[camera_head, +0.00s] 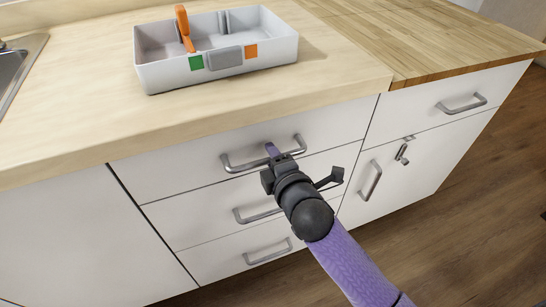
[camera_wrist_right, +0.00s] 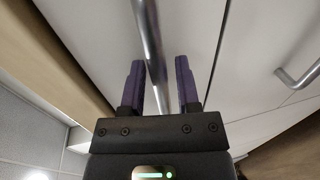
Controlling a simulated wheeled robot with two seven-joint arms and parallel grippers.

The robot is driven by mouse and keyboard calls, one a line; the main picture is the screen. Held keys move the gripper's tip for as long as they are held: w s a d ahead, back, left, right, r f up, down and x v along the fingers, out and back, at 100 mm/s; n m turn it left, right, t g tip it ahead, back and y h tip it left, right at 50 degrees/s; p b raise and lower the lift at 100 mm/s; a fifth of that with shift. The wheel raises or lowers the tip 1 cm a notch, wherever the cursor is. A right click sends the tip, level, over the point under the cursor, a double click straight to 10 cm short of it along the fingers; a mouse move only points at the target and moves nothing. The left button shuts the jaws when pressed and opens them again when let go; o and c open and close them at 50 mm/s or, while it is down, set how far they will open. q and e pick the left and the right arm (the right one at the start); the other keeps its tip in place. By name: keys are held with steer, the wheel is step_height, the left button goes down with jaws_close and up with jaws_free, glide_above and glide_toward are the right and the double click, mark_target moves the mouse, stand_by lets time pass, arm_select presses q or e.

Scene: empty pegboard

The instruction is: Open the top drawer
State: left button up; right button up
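The top drawer (camera_head: 170,169) is a white front just under the light wooden worktop, and it looks closed. Its grey bar handle (camera_head: 233,167) shows on both sides of my right gripper (camera_head: 272,150). In the right wrist view the handle (camera_wrist_right: 150,42) runs between the two purple fingers of my right gripper (camera_wrist_right: 161,82). The fingers are apart, with a clear gap between the bar and the right finger; the bar lies nearer the left finger. My left gripper is out of view.
Two lower drawers with bar handles (camera_head: 268,254) sit beneath. A grey tray (camera_head: 160,78) stands on the worktop, with an orange object (camera_head: 184,27) in it. A cupboard door handle (camera_head: 371,180) is to the right. A sink (camera_head: 12,68) is at the left.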

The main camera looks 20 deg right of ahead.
jaws_close()
stand_by(0.6)
steer(key=shift+f, duration=0.1)
stand_by(0.5)
